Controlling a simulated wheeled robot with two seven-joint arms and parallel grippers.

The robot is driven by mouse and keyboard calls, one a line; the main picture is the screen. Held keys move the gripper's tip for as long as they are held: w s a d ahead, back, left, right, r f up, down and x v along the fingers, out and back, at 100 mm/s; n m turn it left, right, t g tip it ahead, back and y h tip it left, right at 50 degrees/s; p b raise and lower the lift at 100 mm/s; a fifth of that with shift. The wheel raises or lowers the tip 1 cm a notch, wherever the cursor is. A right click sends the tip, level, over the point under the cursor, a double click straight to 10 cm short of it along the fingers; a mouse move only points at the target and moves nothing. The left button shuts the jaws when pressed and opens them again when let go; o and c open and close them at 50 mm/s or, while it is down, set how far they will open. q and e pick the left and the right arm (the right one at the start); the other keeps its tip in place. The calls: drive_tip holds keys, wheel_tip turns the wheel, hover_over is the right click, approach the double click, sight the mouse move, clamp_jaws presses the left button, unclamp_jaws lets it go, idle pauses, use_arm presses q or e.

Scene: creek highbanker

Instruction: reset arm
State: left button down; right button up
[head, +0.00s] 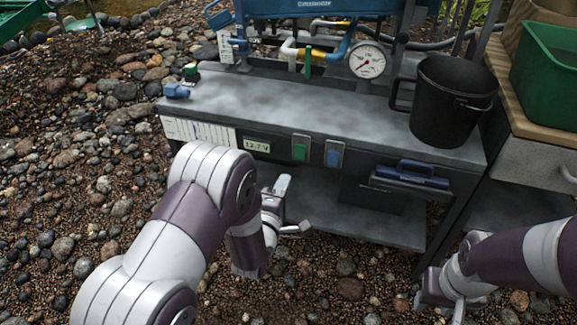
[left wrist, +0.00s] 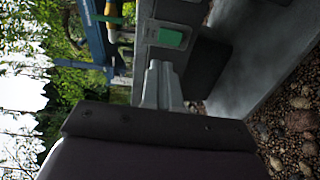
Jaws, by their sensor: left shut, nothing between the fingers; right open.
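My left gripper (head: 291,206) is in front of the grey metal bench (head: 290,105), low by its front edge and apart from any object I can make out. In the left wrist view its fingers (left wrist: 160,82) are together and empty, with the green switch (left wrist: 170,38) on the bench front beyond them. My right gripper (head: 442,303) is at the bottom right of the head view, over the gravel in front of the bench, open and partly cut off by the frame edge.
On the bench stand a black bucket (head: 447,105) and a pressure gauge (head: 367,61). Its front carries a green switch (head: 300,148), a blue switch (head: 333,153) and a blue-handled drawer (head: 410,175). A lower shelf (head: 350,215) sits beneath. A green bin (head: 548,65) stands right. Gravel lies left.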

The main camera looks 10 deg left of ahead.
use_arm(q)
drive_tip(key=shift+s, duration=1.1)
